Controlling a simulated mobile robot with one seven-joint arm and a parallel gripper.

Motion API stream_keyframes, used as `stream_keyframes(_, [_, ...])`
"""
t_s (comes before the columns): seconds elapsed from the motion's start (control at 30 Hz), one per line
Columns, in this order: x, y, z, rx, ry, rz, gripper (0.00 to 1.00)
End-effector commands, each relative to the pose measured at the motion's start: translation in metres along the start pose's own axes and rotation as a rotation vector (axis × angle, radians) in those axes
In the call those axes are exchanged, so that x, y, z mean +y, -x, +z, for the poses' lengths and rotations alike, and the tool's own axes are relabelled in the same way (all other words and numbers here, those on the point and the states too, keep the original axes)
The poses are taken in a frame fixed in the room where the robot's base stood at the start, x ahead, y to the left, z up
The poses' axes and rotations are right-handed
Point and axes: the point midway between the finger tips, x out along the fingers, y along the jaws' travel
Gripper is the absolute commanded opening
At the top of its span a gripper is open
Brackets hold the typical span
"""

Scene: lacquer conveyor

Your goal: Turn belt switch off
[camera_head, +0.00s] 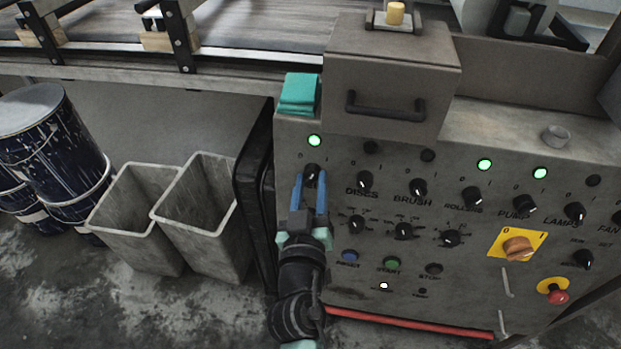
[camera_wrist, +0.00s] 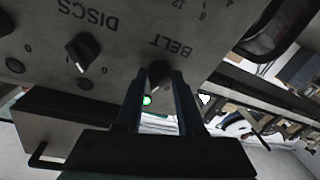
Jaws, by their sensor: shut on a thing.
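The belt switch is a black rotary knob (camera_head: 312,170) at the left end of the grey control panel. The wrist view shows the same knob (camera_wrist: 160,71) beside the printed word BELT. My gripper (camera_head: 310,178) is shut on this knob, with one blue finger on each side of it. In the wrist view the gripper (camera_wrist: 161,77) straddles the knob, and the fingers partly hide which way it points. The round lamp (camera_head: 314,140) above the knob is lit green. It also glows green between the fingers in the wrist view (camera_wrist: 147,100).
The discs knob (camera_head: 365,181) is close on the right, with an unlit lamp above it. More knobs, a yellow-plated orange switch (camera_head: 518,248) and a red button (camera_head: 558,296) lie further right. A teal cloth (camera_head: 299,93) lies above. Grey bins (camera_head: 203,218) stand left.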

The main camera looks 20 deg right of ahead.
Motion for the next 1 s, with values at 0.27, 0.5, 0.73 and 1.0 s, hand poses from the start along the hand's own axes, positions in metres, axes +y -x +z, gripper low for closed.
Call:
stream_keyframes(0.27, [0.0031, 0.0005, -0.0065, -0.018, 0.246, -0.050, 0.00])
stream_keyframes(0.5, [0.0047, 0.0004, -0.0074, -0.031, 0.467, -0.093, 0.00])
stream_keyframes(0.73, [0.0049, 0.0003, -0.0074, -0.041, 0.655, -0.129, 0.00])
stream_keyframes(1.0, [0.0053, 0.0000, -0.0061, -0.049, 0.806, -0.157, 0.00])
